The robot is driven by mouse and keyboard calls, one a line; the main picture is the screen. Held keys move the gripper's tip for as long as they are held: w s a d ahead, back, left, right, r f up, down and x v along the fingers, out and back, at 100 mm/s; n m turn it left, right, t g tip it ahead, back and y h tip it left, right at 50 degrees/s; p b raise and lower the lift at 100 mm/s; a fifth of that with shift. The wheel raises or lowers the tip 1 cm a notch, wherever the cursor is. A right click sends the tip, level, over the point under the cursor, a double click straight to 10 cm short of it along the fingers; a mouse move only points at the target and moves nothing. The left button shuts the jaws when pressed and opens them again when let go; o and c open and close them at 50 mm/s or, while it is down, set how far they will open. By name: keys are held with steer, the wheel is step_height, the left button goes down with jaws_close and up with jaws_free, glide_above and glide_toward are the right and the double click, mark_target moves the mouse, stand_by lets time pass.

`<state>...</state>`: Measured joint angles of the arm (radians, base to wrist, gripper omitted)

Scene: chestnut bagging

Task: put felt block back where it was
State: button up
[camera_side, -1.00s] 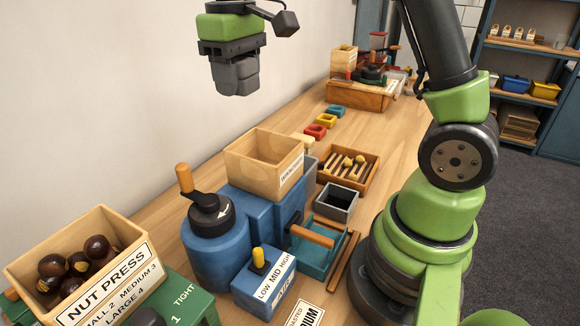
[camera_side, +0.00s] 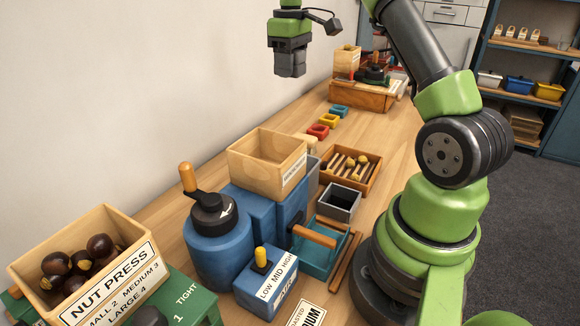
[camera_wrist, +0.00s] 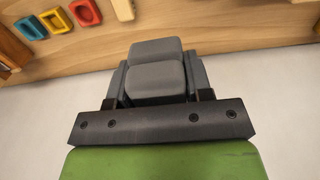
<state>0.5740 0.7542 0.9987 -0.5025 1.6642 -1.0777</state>
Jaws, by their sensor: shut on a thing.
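My gripper (camera_side: 290,68) hangs high above the bench, left of the arm and near the pale wall in the side view. It points down and is shut on a grey block, taken to be the felt block (camera_wrist: 156,82). In the wrist view the block sits between the two dark fingers, its rounded grey faces showing. In the side view, block and fingers are similar greys and hard to tell apart. The block touches nothing below it. No place marked for the block can be made out.
Small teal (camera_side: 339,111), yellow (camera_side: 329,120) and red (camera_side: 318,131) trays line the bench. A wooden hopper (camera_side: 262,172) stands on the blue machine (camera_side: 218,240). A tool tray (camera_side: 373,180) and an open grey box (camera_side: 353,201) stand right. Bare bench lies around the coloured trays.

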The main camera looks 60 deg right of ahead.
step_height(320, 180, down, 24)
stand_by(0.5)
steer(key=shift+f, duration=0.1)
steer(key=o, duration=1.2)
steer(key=shift+f, duration=0.1)
steer(key=shift+o, duration=0.2)
